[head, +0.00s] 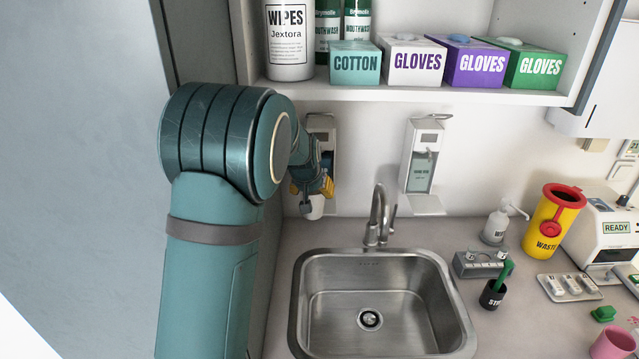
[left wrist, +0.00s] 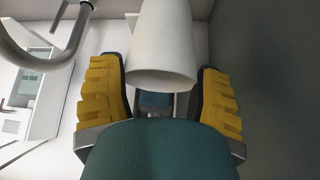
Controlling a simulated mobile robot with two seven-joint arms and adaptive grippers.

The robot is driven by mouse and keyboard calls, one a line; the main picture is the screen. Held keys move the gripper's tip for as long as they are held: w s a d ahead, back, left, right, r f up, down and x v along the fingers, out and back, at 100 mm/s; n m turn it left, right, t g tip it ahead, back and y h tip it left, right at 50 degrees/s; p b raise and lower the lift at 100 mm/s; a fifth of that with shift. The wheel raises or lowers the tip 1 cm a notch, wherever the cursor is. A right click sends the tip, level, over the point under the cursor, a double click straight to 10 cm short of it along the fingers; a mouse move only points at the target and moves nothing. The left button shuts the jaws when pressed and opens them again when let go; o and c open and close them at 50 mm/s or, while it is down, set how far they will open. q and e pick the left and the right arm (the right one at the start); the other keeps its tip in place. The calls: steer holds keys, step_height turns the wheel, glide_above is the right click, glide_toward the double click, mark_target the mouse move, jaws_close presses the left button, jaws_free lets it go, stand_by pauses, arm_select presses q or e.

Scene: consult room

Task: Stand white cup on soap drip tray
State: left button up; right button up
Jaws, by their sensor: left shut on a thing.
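The white cup (head: 314,208) is at the left wall dispenser (head: 322,123), low in front of it. My left gripper (head: 312,188) reaches in from the left and is shut on the cup. In the left wrist view, the cup (left wrist: 163,45) sits between the yellow finger pads of the gripper (left wrist: 162,75). The left dispenser's lower part and any tray there are mostly hidden by my gripper and the cup, so I cannot tell whether the cup touches a tray. A second dispenser (head: 422,160) with a bare drip tray (head: 424,206) hangs to the right. My right gripper is out of view.
The steel sink (head: 290,310) and tap (head: 379,215) are just below and right. A shelf (head: 420,95) with boxes and bottles overhangs the dispensers. A tall grey panel (head: 90,150) stands at left. A pump bottle (head: 496,225) and yellow waste bin (head: 545,230) stand at right.

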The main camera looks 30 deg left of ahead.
mark_target(310, 197)
arm_select(q)
steer(key=shift+w+a+f+p, duration=0.25)
steer(key=shift+w+a+f, duration=0.35)
steer(key=shift+w, duration=0.95)
steer(key=shift+w+a+f+p, duration=0.3)
steer(key=shift+w+a+f, duration=0.25)
steer(key=shift+w, duration=0.95)
steer(key=shift+w+a+f+p, duration=0.25)
steer(key=shift+w+a+f, duration=0.35)
steer(key=shift+w, duration=0.95)
steer(key=o, duration=1.2)
steer(key=shift+c, duration=0.2)
steer(key=s+d+r, duration=0.1)
steer(key=s, duration=0.3)
steer(key=s+d+r, duration=0.2)
steer(key=s, duration=0.2)
steer(key=s+d+r+b, duration=0.1)
steer(key=s+d, duration=0.1)
steer(key=s, duration=0.2)
steer(key=shift+s+r, duration=0.2)
steer(key=shift+s, duration=0.1)
steer(key=shift+s+d, duration=0.15)
steer(key=shift+s, duration=0.45)
